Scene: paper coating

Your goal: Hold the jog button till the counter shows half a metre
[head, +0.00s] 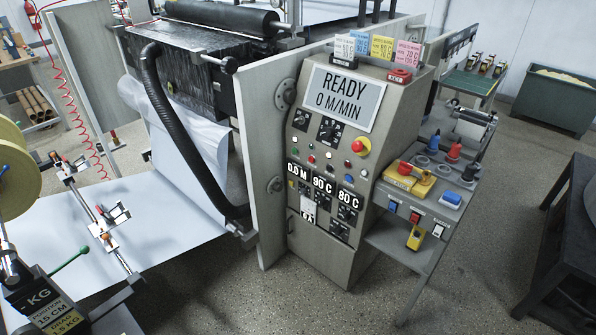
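The grey control console (329,128) stands in the middle of the head view. Its large display (345,98) reads "READY 0 M/MIN". The counter (298,171) on the lower left of the panel reads "0.0 M". Two displays beside it read 90 C and 80 C. Rows of small coloured buttons and black knobs sit between the large display and the counter. Their labels are too small to read, so I cannot tell which is the jog button. Neither of my grippers is in view.
A side shelf (390,237) right of the console holds yellow boxes, bottles and small tools. A white paper web (190,135) runs down from the rollers at the left. A dark table (572,235) stands at the far right. Open floor lies in front of the console.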

